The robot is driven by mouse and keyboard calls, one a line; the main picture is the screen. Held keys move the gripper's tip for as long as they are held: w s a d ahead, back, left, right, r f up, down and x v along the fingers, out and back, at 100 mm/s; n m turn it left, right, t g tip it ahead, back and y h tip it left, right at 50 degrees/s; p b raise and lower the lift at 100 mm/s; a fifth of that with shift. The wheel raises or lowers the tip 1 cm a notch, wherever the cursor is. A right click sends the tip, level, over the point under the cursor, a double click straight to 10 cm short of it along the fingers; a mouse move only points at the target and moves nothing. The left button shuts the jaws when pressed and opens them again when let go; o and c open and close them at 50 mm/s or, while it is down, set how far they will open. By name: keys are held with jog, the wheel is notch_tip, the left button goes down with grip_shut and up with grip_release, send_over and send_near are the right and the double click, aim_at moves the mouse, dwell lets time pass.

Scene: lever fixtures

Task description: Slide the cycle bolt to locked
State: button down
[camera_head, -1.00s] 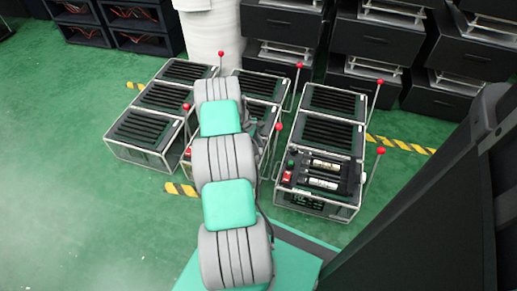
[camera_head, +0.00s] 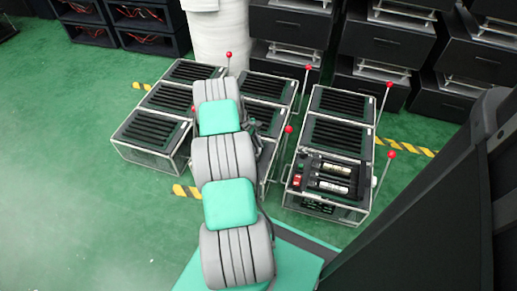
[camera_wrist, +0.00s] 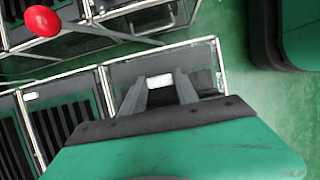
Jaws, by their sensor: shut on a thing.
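My gripper (camera_wrist: 160,88) shows in the wrist view, its two grey fingers reaching to the end of a wire-framed fixture (camera_wrist: 122,72). It is shut on a small pale piece (camera_wrist: 159,80) between the fingertips. I cannot tell for certain whether this is the cycle bolt. In the head view my own arm hides the gripper and part of the middle fixture row (camera_head: 268,88). No bolt can be clearly made out there.
A right fixture row (camera_head: 341,135) has a front module with white-labelled cylinders (camera_head: 334,178). A left fixture row (camera_head: 150,128) stands across. Upright levers with red balls (camera_head: 391,154) rise beside the rows; one red ball (camera_wrist: 42,20) shows near my gripper. Green floor is open at left.

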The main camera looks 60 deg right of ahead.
jog(key=c, duration=1.2)
grip_release()
jog(key=shift+w+a, duration=0.1)
jog(key=shift+w, duration=0.25)
jog(key=shift+c, duration=0.2)
jog(key=o, duration=0.3)
jog(key=shift+s, duration=0.15)
jog(key=p+v, duration=0.3)
jog(key=v, duration=0.5)
jog(key=shift+s, duration=0.1)
